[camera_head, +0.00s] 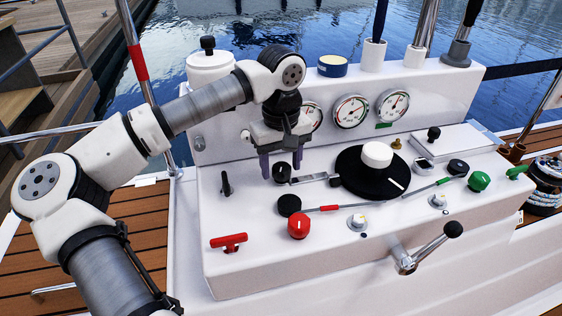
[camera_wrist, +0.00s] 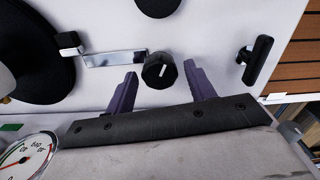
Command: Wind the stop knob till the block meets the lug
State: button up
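The small black stop knob (camera_head: 280,174) with a white line on top stands on the white console; it also shows in the wrist view (camera_wrist: 158,70). A flat metal strip (camera_head: 310,179) runs from beside it to a small black block (camera_head: 335,181), seen also in the wrist view (camera_wrist: 69,40). The block is close to the rim of the large black wheel (camera_head: 372,188). I cannot make out the lug clearly, nor a gap at the block. My gripper (camera_head: 281,172) points down over the knob. In the wrist view its purple fingers (camera_wrist: 161,73) are open, one each side of the knob, with gaps.
Another black knob (camera_head: 289,205), a red knob (camera_head: 298,226) and a red T-handle (camera_head: 229,241) lie nearer the front. A black lever switch (camera_head: 225,184) stands left. Gauges (camera_head: 351,111) line the upright panel behind my gripper. A crank (camera_head: 432,246) sticks out in front.

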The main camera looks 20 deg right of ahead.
aim_at(281, 165)
jog(key=shift+o, duration=0.2)
jog(key=shift+r, duration=0.1)
notch_tip(281, 165, up, 14)
jog(key=p, duration=0.1)
jog(key=shift+p, duration=0.4)
